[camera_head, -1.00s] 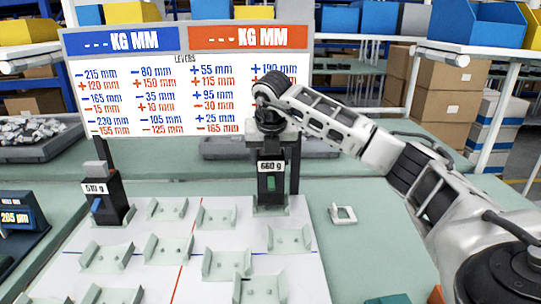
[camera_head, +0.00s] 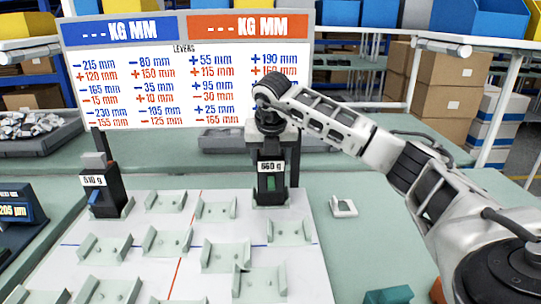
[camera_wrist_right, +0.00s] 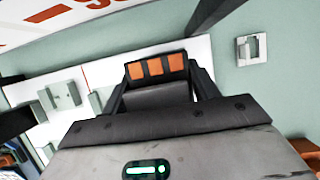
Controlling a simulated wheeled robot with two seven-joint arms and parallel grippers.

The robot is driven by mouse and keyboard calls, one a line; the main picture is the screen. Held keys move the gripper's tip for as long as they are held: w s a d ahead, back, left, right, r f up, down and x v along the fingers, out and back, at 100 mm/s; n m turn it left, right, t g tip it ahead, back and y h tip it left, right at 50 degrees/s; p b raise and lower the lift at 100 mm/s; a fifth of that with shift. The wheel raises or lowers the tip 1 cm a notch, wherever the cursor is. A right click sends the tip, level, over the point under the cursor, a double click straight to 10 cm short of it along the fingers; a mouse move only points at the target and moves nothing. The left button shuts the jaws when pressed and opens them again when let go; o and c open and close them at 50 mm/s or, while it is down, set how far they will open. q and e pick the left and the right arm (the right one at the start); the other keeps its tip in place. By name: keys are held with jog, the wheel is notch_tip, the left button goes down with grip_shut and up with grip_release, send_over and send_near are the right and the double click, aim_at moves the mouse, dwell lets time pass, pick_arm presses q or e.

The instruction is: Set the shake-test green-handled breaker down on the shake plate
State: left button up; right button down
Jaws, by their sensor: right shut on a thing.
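My right gripper (camera_head: 267,130) is shut on the black breaker (camera_head: 270,168) with the green handle (camera_head: 271,184) and a "660 g" label. It holds the breaker upright from above, at the far right cradle of the white shake plate (camera_head: 215,262). The breaker's foot is at the cradle; whether it touches cannot be told. My left gripper is not in view.
A blue-handled breaker (camera_head: 104,188) labelled "510 g" stands at the plate's far left. Several empty cradles (camera_head: 226,257) fill the plate, crossed by red and blue lines. A sign board (camera_head: 188,80) stands behind. A small white bracket (camera_head: 343,207) lies right of the plate.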

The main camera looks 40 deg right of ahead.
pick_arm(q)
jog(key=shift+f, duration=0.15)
pick_arm(e)
jog(key=shift+f, duration=0.15)
jog(key=shift+c, duration=1.6)
grip_release()
jog(key=shift+f, duration=0.2)
pick_arm(q)
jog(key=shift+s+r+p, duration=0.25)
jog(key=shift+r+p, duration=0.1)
jog(key=shift+p, duration=0.15)
pick_arm(e)
jog(key=v, duration=1.6)
jog(key=shift+r, duration=0.15)
